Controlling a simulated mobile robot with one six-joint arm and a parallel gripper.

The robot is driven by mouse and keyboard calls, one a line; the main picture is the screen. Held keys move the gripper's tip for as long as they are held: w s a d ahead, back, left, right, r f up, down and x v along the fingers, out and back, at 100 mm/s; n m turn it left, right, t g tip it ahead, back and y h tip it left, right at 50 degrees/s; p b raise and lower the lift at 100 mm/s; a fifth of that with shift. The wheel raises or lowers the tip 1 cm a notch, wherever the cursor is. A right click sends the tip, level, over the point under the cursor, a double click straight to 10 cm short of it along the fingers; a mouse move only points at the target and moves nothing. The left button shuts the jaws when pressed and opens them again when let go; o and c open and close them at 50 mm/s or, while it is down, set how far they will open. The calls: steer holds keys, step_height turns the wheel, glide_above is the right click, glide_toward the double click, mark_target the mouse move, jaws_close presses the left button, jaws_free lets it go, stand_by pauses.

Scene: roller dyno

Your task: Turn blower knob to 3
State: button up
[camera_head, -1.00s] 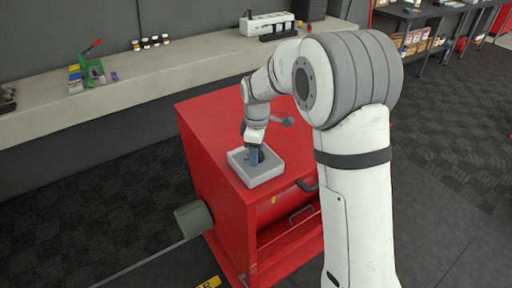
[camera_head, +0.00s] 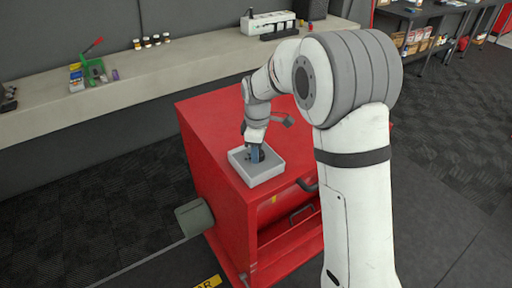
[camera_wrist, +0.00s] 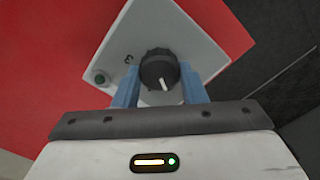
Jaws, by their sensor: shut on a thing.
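The blower knob (camera_wrist: 159,70) is black and round with a white pointer line. It sits on a light grey control box (camera_head: 263,172), which also shows in the wrist view (camera_wrist: 165,25). In the wrist view the pointer line points down, toward my gripper's body. A digit 3 (camera_wrist: 128,59) is printed on the box to the left of the knob. My gripper (camera_wrist: 160,85) has its two blue fingers on either side of the knob and is shut on it. In the head view my gripper (camera_head: 256,153) largely hides the knob. Other markings cannot be read.
The box sits on top of a red cabinet (camera_head: 215,125) with handles on its front. A small green button (camera_wrist: 100,79) is on the box, left of the knob. A long grey counter (camera_head: 160,70) with small items runs behind the cabinet.

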steer(key=shift+s+f+m, duration=0.1)
steer(key=shift+m, duration=0.2)
steer(key=m, duration=0.5)
steer(key=shift+d+b, duration=0.1)
steer(key=shift+b, duration=0.25)
steer(key=m, duration=0.6)
steer(key=shift+f+m, duration=0.1)
steer(key=shift+m, duration=0.3)
steer(key=m, duration=0.6)
steer(key=shift+d+b, duration=0.1)
steer(key=shift+b, duration=0.3)
steer(key=m, duration=0.5)
steer(key=shift+m, duration=0.3)
